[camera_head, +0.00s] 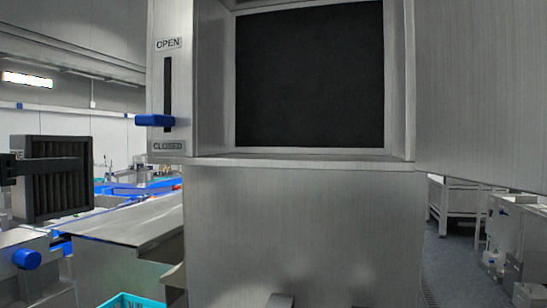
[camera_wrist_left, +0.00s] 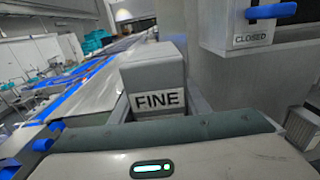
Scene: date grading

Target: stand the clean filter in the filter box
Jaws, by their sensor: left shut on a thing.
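My left gripper (camera_head: 48,166) is at the left edge of the head view, shut on a dark square pleated filter (camera_head: 66,198). The filter is upright, held in the air left of the filter box, apart from it. The filter box (camera_head: 200,95) is a brushed-metal housing with a large square opening; a dark flat panel (camera_head: 310,78) fills the back of it. The blue lever (camera_head: 155,120) on its left side sits low, near the CLOSED label. The lever (camera_wrist_left: 272,12) also shows in the left wrist view.
A metal table (camera_head: 120,232) stands left of the housing, with a turquoise crate (camera_head: 128,301) below. A metal panel (camera_head: 480,90) extends right of the opening.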

